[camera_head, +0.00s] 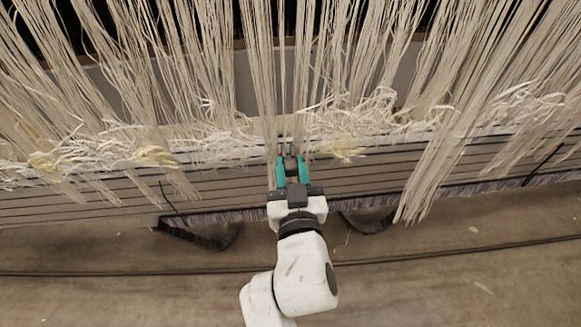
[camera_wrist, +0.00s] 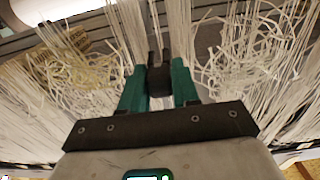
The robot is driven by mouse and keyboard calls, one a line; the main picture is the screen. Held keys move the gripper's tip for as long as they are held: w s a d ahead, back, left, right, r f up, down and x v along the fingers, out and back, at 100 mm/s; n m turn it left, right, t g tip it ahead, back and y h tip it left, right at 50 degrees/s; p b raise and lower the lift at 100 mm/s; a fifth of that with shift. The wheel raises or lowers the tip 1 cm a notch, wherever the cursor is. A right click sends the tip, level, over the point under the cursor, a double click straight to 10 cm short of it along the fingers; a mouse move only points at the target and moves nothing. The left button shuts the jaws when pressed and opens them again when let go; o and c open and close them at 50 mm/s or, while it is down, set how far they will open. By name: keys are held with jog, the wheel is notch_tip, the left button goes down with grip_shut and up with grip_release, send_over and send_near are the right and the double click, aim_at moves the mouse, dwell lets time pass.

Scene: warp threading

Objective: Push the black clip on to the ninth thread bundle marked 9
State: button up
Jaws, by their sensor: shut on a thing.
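My gripper (camera_head: 291,164) has green fingers and is shut on a small black clip, in the middle of the head view. In the wrist view the black clip (camera_wrist: 158,76) sits between the green fingers of my gripper (camera_wrist: 157,82), its two prongs pointing away from me. Pale thread bundles (camera_head: 262,75) hang just beyond and to both sides of the clip. In the wrist view, threads (camera_wrist: 153,25) run just past the prongs. I cannot tell whether the clip touches them. No mark 9 is readable, so I cannot tell which bundle is the ninth.
Loose tangled threads (camera_head: 360,115) lie along the beam on both sides. The ribbed beam (camera_head: 225,185) runs across below the threads. A long bundle (camera_head: 430,180) hangs low at the right. Black straps (camera_head: 205,240) loop below the beam. The floor (camera_head: 470,285) in front is mostly clear.

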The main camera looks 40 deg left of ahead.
aim_at(288, 151)
jog(key=shift+b+x, duration=1)
jog(key=shift+x, duration=1.45)
dwell(0.7)
jog(key=o, duration=0.9)
jog(key=shift+o, duration=0.4)
jog(key=o, duration=0.4)
jog(key=shift+c, duration=0.2)
jog(key=shift+d, duration=0.1)
jog(key=shift+p+v, duration=1.1)
jog(key=shift+v, duration=3.35)
